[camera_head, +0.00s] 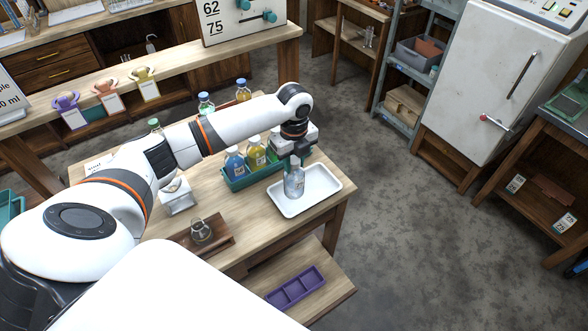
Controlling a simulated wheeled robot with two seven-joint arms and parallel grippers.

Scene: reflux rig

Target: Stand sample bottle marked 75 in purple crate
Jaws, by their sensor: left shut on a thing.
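My left gripper (294,162) points down at the right end of the wooden table and is shut on a clear sample bottle (294,183). The bottle is upright, at or just above the white tray (328,182); I cannot tell whether it touches the tray. Its label is too small to read surely. The purple crate (296,288) has several compartments that look empty. It lies on a lower wooden shelf in front of the table, nearer to me than the tray. My right gripper is not in view.
A green crate (238,183) with a blue bottle (235,163) and a yellow bottle (257,153) stands close left of the tray. A small glass vessel (201,231) stands on a wooden board in front. A board showing 62 and 75 (230,22) stands behind. Floor is clear right.

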